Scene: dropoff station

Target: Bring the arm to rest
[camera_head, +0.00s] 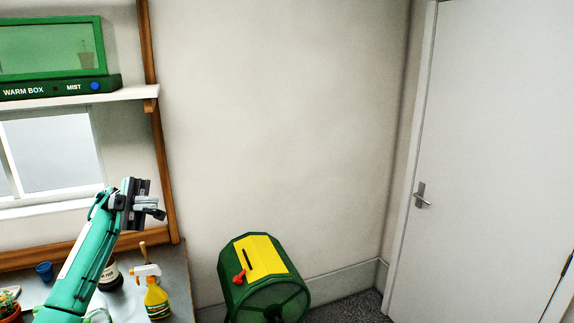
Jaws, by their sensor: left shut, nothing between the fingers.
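My left arm, in green, comes up from the lower left of the head view. Its left gripper (153,209) is raised above the bench, in front of the wall near the window and the wooden post. The gripper is shut and holds nothing. My right gripper is not in view.
Below the gripper, the grey bench (178,275) holds a yellow spray bottle (157,301), a blue cup (44,271) and a potted plant (9,306). A shelf (130,94) carries a green warm box (50,50). A green drum with a yellow lid (262,257) stands near a white door (490,160).

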